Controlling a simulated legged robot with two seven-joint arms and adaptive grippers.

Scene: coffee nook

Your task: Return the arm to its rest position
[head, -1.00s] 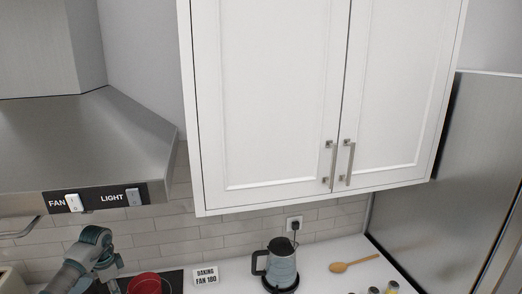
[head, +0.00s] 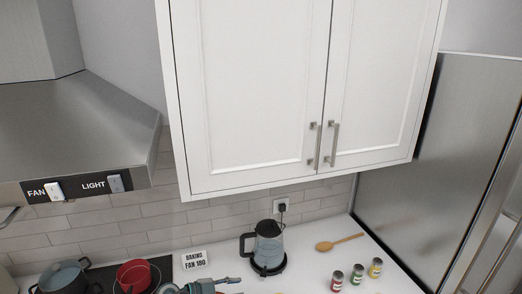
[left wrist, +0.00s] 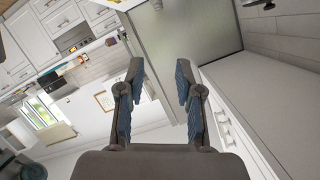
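My left arm (head: 200,287) shows only in part at the bottom edge of the head view, in front of the counter. In the left wrist view my left gripper (left wrist: 159,68) has its two fingers spread apart with nothing between them. It is open and empty, pointing across the room, with a grey steel surface beyond the fingertips. My right gripper shows in neither view.
A red pot (head: 133,274) and dark pot (head: 64,278) are left. Cabinets (head: 255,90), range hood (head: 75,135) and fridge (head: 430,150) surround it.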

